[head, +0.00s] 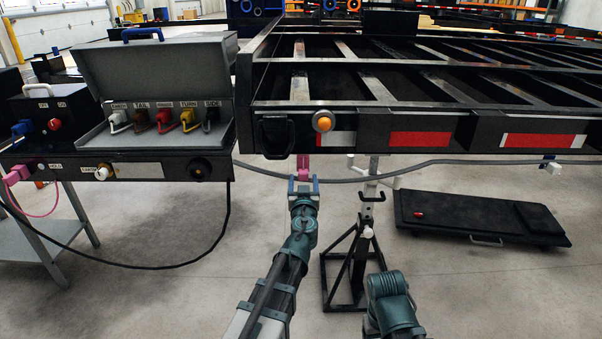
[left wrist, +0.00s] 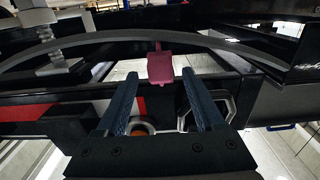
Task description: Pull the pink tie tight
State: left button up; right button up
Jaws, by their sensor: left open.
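The pink tie (head: 303,166) hangs at the grey cable under the trailer frame's front beam, below the orange round lamp. In the left wrist view its pink block-like end (left wrist: 160,69) shows between the finger tips, with the cable arching behind it. My left gripper (head: 303,185) is open just below the tie, its fingers pointing at it. In the left wrist view a finger of the left gripper (left wrist: 159,76) stands on each side of the pink end, with gaps visible. My right arm shows only in part at the bottom; its gripper is not visible.
The grey cable (head: 440,162) sags along the beam. A test box (head: 165,70) with several coloured plugs is at left. A black creeper board (head: 470,217) lies on the floor at right.

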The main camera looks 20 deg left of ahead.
aim_at(303, 177)
pick_arm(q)
jog(key=x, duration=0.3)
jog(key=shift+w+a, duration=0.1)
jog(key=shift+w, duration=0.3)
grip_shut()
dwell(1.1)
